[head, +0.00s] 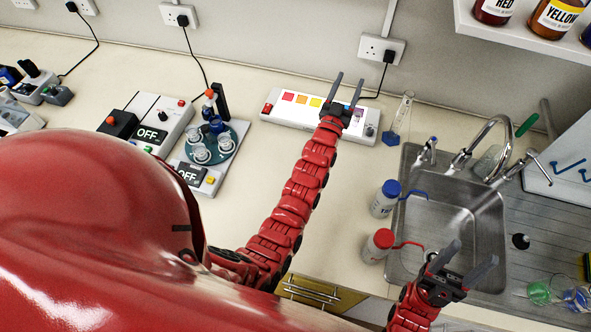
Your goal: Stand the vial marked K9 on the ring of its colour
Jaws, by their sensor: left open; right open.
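I cannot make out a vial marked K9; no such label is readable in the head view. Several small glass vessels with pale tops stand on a round teal holder (239,130) at left centre, with a blue piece among them. No coloured rings can be made out for certain. A white strip box (278,109) at the back carries red, orange and yellow squares. My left gripper (350,78) is open and empty over the right part of that box and hides some of it. My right gripper (475,250) is open and empty over the sink's front edge.
Wash bottles with a blue cap (391,188) and a red cap (383,238) stand left of the sink (435,215). A glass cylinder (402,112) stands behind it. Devices reading OFF (152,134) stand at left. Green-tinted glassware (539,293) lies at lower right. The counter between holder and sink is mostly clear.

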